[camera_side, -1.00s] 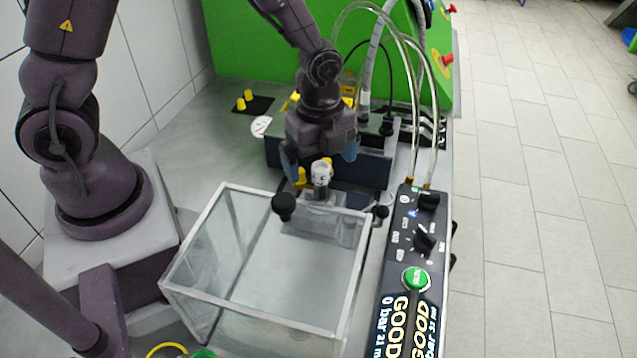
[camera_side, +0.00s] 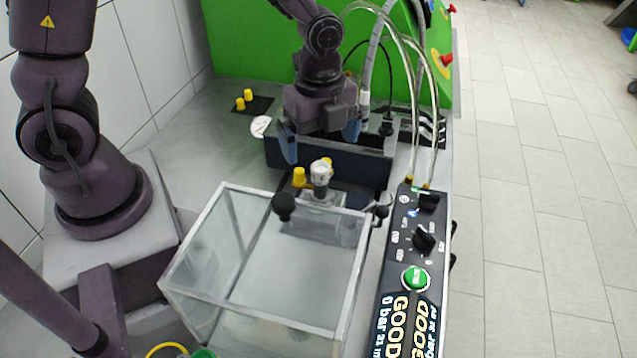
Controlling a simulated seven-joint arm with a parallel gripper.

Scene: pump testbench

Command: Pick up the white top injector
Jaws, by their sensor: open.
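The white top injector (camera_side: 321,170) stands upright on a clear block (camera_side: 322,200) at the far end of the glass tank, with a yellow cap (camera_side: 299,177) beside it on the left. Another yellow part shows just behind it. My gripper (camera_side: 320,146) is open and empty, its two blue fingers spread wide. It appears above and behind the injector in the picture, apart from it. The exact depth between them is hard to tell.
A glass tank (camera_side: 189,266) with a black knob (camera_side: 284,206) fills the front middle. A dark box (camera_side: 376,168) stands behind the injector. The black control panel (camera_side: 398,262) with a green button and clear hoses (camera_side: 416,130) is on the right. Two yellow caps (camera_side: 244,100) lie back left.

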